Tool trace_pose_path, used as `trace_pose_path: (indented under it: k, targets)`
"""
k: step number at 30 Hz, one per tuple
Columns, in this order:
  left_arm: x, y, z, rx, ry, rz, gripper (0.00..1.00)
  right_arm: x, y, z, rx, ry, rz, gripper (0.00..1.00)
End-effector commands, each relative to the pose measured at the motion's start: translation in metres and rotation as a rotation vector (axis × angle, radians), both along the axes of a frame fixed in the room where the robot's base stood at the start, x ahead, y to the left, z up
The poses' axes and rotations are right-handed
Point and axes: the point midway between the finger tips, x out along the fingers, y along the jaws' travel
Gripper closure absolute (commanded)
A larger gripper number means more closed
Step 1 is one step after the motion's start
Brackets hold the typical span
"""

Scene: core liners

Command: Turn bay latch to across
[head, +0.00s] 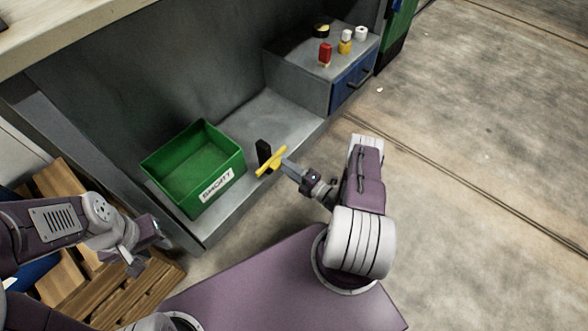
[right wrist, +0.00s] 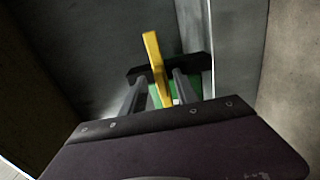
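The bay latch is a yellow bar (head: 272,161) at the bay's front edge, with a black upright piece (head: 263,151) beside it. In the right wrist view the yellow bar (right wrist: 153,55) stands nearly upright, leaning slightly, in front of a black crosspiece (right wrist: 198,67). My right gripper (head: 287,164) is at the bar; in the wrist view its two grey fingers (right wrist: 160,92) are apart, one on each side of the bar, with gaps showing. My left gripper (head: 147,246) is well away, low at the left; its finger opening is unclear.
A green bin (head: 228,166) labelled "SHORT" stands on the bay floor left of the latch. A grey ledge with a blue drawer (head: 352,81) carries several small items, including a red bottle (head: 324,54). A wooden pallet (head: 127,296) lies lower left. Open concrete floor is at right.

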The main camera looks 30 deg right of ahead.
Motion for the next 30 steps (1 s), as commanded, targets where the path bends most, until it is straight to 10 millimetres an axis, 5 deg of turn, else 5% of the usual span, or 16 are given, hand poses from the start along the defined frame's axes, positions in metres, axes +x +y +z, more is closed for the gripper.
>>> trace_pose_path:
  k: [10,30]
  targets:
    - [0.0,0.0,0.024,0.0,0.0,0.0,0.64,-0.047,-0.019,0.001,0.0,0.0,-0.002,0.64]
    - [0.0,0.0,0.023,0.0,0.0,0.0,0.64,-0.049,-0.02,0.0,0.0,0.0,0.0,0.64]
